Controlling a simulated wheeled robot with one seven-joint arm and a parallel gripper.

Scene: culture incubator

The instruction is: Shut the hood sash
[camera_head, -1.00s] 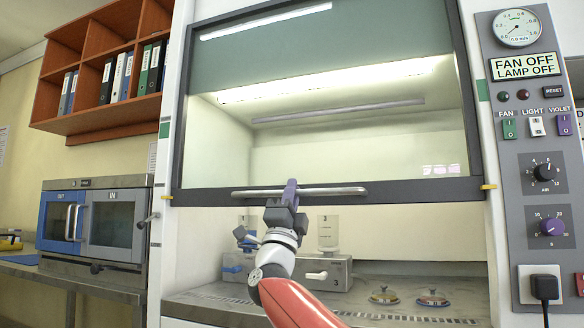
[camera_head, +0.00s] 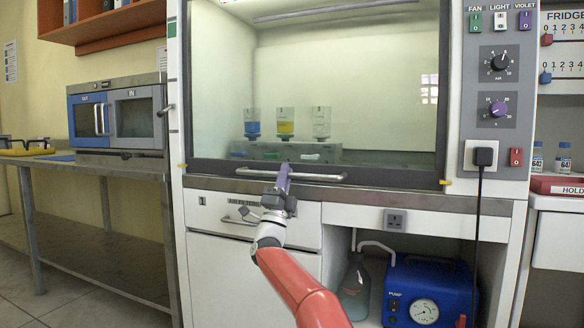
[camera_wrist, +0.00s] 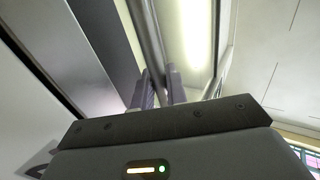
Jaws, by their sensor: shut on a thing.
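The hood sash (camera_head: 395,176) is a clear pane with a dark lower frame. That frame is low, just above the hood's front sill (camera_head: 350,192), and I see no clear gap between them. The sash handle (camera_head: 322,177) is a horizontal metal bar along the frame. My gripper (camera_head: 284,177) is shut on the handle left of its middle, with my arm reaching up from below. In the wrist view, the handle (camera_wrist: 148,38) runs between the two fingers of my gripper (camera_wrist: 157,88).
Behind the glass stand bottles with blue, yellow and clear contents (camera_head: 285,122) on a metal unit. Below the sill are a drawer front (camera_head: 230,213), a socket (camera_head: 396,219) and a blue pump (camera_head: 428,290). A steel bench with an incubator (camera_head: 118,112) stands left.

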